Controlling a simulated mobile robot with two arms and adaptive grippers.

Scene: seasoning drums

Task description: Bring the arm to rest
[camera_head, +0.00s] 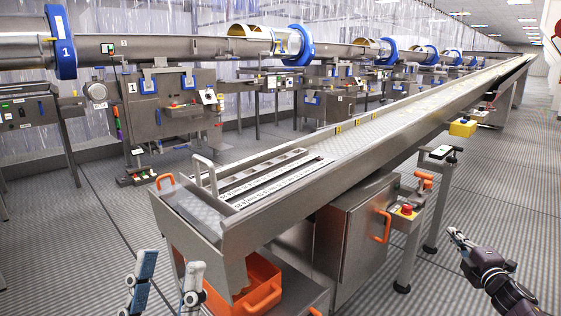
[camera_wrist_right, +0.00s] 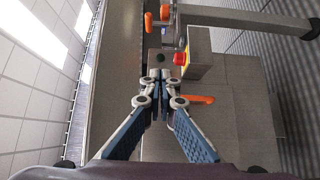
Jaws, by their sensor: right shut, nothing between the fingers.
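My left gripper (camera_head: 168,268) is at the bottom left of the head view. Its two blue and white fingers stand apart with nothing between them, left of the conveyor's near end. My right gripper (camera_head: 455,234) is in the lower right of the head view, over the floor and right of the conveyor. In the right wrist view my right gripper (camera_wrist_right: 160,78) has its fingertips together and empty. They appear in front of the steel cabinet (camera_wrist_right: 235,120) with the orange handle (camera_wrist_right: 195,99).
A long steel conveyor (camera_head: 300,170) runs to the back right. A red stop button (camera_head: 406,209) stands on its near side, left of my right gripper. An orange bin (camera_head: 262,285) is under the near end. Drums and machines line the left. Grey floor (camera_head: 510,180) is clear at right.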

